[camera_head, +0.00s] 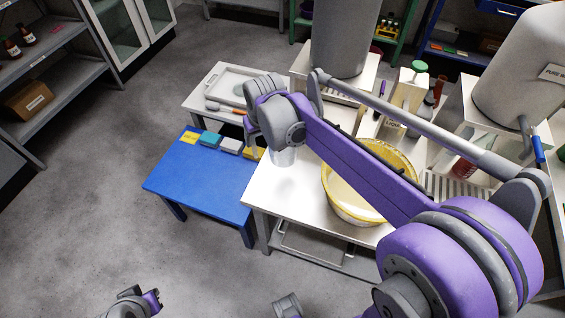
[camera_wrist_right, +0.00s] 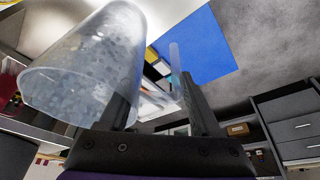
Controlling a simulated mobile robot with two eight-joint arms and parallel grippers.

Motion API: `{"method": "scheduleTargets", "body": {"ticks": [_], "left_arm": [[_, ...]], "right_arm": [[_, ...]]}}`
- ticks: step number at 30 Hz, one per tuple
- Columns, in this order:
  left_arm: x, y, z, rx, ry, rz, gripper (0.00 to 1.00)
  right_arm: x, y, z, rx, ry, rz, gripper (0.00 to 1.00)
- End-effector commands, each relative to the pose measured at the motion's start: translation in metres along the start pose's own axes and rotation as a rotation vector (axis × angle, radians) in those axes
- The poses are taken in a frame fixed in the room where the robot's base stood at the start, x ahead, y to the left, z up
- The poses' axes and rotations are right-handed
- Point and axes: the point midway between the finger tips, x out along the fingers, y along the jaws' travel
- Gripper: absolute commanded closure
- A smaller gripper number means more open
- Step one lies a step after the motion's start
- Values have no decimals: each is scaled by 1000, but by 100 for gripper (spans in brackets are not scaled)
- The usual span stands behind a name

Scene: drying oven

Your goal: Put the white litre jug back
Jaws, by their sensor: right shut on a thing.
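A clear, whitish litre jug (camera_wrist_right: 85,65) fills the left of the right wrist view, against one finger of my right gripper (camera_wrist_right: 155,88). A narrow translucent strip, perhaps its handle, shows between the fingers. In the head view the jug (camera_head: 283,157) hangs just below my right gripper (camera_head: 255,143), over the left back part of the white table (camera_head: 290,205). The gripper is shut on the jug; the exact contact is partly hidden by my arm. My left gripper (camera_head: 137,302) is at the bottom edge, low over the floor, its jaws unclear.
A yellow basin (camera_head: 345,205) stands on the white table, partly behind my right arm. A blue table (camera_head: 190,185) with several coloured blocks adjoins it on the left. Behind is a white tray (camera_head: 225,85). Bottles and a large grey tank (camera_head: 343,35) crowd the back.

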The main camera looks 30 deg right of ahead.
Motion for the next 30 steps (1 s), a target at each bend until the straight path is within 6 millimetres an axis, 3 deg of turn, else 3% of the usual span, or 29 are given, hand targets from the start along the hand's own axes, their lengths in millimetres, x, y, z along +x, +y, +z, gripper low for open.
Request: {"method": "scheduleTargets", "body": {"ticks": [4,12,24,30], "left_arm": [[2,0,2,0,-1,0,100],[7,0,5,0,-3,0,100],[12,0,8,0,-5,0,100],[12,0,8,0,-5,0,100]], "right_arm": [[4,1,2,2,0,1,100],[47,0,17,2,0,1,100],[89,-1,31,1,0,1,100],[91,-1,32,1,0,1,100]]}}
